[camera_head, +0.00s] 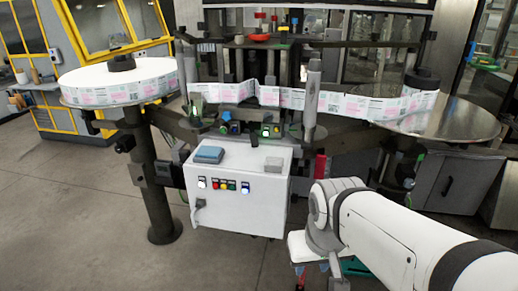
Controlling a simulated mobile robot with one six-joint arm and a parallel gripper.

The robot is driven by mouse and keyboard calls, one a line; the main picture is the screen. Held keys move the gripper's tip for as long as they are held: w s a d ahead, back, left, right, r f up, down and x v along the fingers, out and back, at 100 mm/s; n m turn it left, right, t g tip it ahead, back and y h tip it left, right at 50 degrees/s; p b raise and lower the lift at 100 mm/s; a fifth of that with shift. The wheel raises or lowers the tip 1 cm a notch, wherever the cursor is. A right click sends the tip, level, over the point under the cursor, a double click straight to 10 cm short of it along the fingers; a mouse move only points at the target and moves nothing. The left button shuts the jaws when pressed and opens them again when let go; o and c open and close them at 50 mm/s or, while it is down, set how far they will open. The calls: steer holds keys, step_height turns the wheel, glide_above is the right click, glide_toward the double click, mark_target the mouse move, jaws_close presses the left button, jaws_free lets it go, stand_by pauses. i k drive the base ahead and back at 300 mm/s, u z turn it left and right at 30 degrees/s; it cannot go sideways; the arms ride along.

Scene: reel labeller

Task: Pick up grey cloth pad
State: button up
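A small grey block-like thing (274,164) lies on top of the white control box, near its right side. It may be the grey cloth pad, but it is too small to tell cloth from a solid part. A blue item with a greyish top (209,154) lies on the same box top, to the left. My white arm comes in from the lower right, and its wrist bends down in front of and to the right of the control box. My gripper is low near the bottom edge, apart from the box top. Its fingers cannot be made out.
The white control box (240,205) has coloured buttons on its front. Behind it, a printed label band (290,98) runs between a left reel (120,80) and a right round plate (455,118). A dark post (156,190) stands at left. A teal item (357,267) shows below my arm.

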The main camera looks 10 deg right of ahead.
mark_target(272, 164)
steer(key=u, duration=0.05)
steer(key=i, duration=1)
steer(key=z, duration=0.05)
